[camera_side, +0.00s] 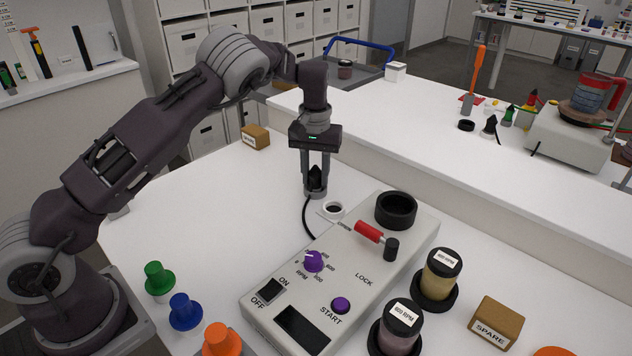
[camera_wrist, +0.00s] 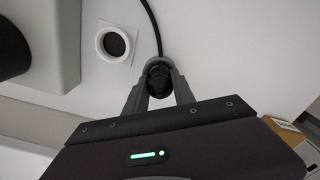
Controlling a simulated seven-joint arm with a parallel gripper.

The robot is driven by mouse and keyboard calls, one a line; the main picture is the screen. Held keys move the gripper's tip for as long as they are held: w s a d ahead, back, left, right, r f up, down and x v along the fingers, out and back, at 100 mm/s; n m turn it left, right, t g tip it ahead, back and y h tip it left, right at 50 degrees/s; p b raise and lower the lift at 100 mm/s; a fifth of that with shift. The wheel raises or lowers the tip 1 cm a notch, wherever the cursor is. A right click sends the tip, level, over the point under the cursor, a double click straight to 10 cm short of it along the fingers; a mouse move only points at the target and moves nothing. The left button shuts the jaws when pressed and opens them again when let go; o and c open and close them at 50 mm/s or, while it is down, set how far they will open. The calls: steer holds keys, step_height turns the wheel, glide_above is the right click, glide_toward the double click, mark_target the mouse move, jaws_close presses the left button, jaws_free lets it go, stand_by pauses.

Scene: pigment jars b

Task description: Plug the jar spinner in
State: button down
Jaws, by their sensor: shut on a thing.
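My gripper (camera_side: 316,188) is shut on a black plug (camera_side: 315,175), seen between the fingers. It also shows in the wrist view (camera_wrist: 158,78), where its black cord (camera_wrist: 153,22) runs up and out of the picture. In the side view the cord curves down toward the jar spinner (camera_side: 345,275), a pale grey box. A white socket (camera_side: 326,214) with a dark round opening lies beside the spinner's far end. In the wrist view the socket (camera_wrist: 101,47) is up and left of the plug, apart from it. Any prongs are hidden.
The spinner carries a black cup (camera_side: 396,209), red lever (camera_side: 369,231), purple knob (camera_side: 314,261) and dark display (camera_side: 302,330). Two labelled jars (camera_side: 440,272) (camera_side: 398,325) and a SPARE box (camera_side: 494,323) stand right. Coloured pegs (camera_side: 185,311) stand front left. Table left of the socket is clear.

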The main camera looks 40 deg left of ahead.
mark_target(315, 169)
steer(key=c, duration=1.7)
jaws_free()
steer(key=shift+c, duration=0.2)
jaws_close()
steer(key=shift+r, duration=3.55)
steer(key=s+d+f, duration=0.1)
steer(key=s+d, duration=0.1)
steer(key=d, duration=0.6)
steer(key=shift+s+f, duration=0.2)
steer(key=shift+s, duration=0.05)
